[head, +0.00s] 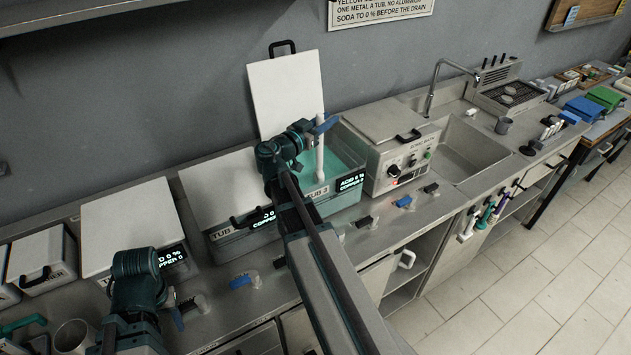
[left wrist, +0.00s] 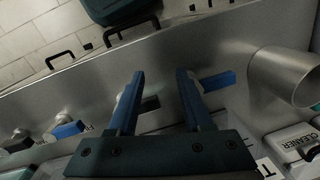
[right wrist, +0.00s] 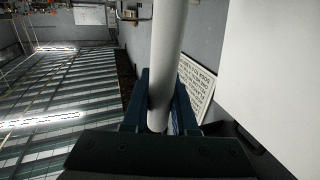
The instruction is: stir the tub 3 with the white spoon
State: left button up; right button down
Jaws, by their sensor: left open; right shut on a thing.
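The white spoon (head: 320,158) stands upright, its lower end at the teal liquid inside tub 3 (head: 345,197); its bowl is hidden. My right gripper (head: 318,127) is shut on the upper part of the spoon's handle, above the tub. The right wrist view shows the white handle (right wrist: 167,60) between the two fingers. Tub 3 is open, and its white lid (head: 285,95) leans upright against the wall behind. My right arm covers part of the tub's front left corner and label. My left gripper (left wrist: 158,88) is open and empty above the counter's front edge.
A closed tub (head: 222,190) stands left of tub 3, and a control box (head: 400,165) stands right of it. The sink (head: 465,145) lies farther right. Valve handles (head: 240,282) line the counter's front. A metal cup (left wrist: 285,75) is near my left gripper.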

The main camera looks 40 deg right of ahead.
notch_tip(320, 180, up, 11)
jog(key=p, duration=1)
dwell(0.9)
